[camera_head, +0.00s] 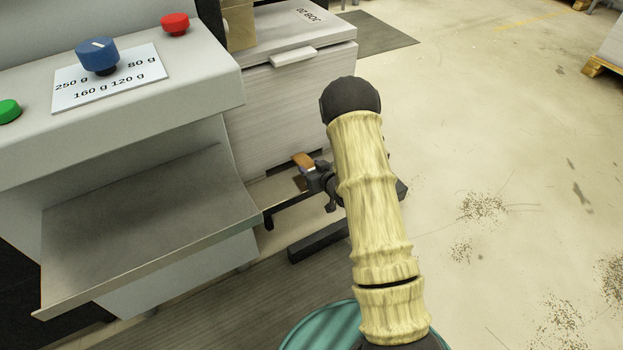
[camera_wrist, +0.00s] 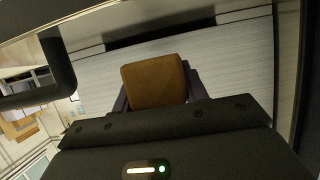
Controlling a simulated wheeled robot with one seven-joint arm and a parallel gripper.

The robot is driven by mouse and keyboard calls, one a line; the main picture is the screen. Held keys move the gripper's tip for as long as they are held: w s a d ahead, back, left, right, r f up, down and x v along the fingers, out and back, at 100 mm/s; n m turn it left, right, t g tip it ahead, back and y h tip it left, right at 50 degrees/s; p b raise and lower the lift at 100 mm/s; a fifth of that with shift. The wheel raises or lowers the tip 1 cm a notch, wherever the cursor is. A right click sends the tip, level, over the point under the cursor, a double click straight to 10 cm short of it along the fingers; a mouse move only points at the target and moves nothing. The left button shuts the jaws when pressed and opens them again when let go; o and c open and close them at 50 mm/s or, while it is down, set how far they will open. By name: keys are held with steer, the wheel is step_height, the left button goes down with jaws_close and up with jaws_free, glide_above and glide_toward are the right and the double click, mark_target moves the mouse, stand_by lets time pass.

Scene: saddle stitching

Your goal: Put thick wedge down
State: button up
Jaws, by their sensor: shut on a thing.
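My gripper (camera_head: 306,170) is shut on the brown thick wedge (camera_head: 302,160). In the wrist view the wedge (camera_wrist: 153,82) sits between the two dark fingers and its broad brown face shows. My gripper and the wedge are low in front of the light grey striped cabinet, to the right of the machine's metal tray (camera_head: 140,235). I cannot tell whether the wedge touches a surface below it. My arm's sleeve covers part of the gripper in the head view.
The machine (camera_head: 190,60) with a blue dial (camera_head: 97,55), green and red buttons stands at left. The cabinet (camera_head: 300,110) has a pale handle and lettering on top. A dark bar (camera_head: 318,242) lies low below the gripper. The floor at right is open.

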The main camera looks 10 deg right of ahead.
step_height(320, 180, down, 5)
steer(key=b, duration=0.3)
steer(key=shift+r, duration=0.15)
steer(key=shift+w, duration=0.2)
steer(key=shift+f+b, duration=0.2)
steer(key=shift+b, duration=0.1)
steer(key=o, duration=1)
steer(key=shift+o, duration=0.2)
steer(key=shift+s+r, duration=0.2)
steer(key=p+v, duration=0.5)
steer(key=v, duration=0.6)
steer(key=shift+s, duration=0.35)
steer(key=shift+r, duration=0.1)
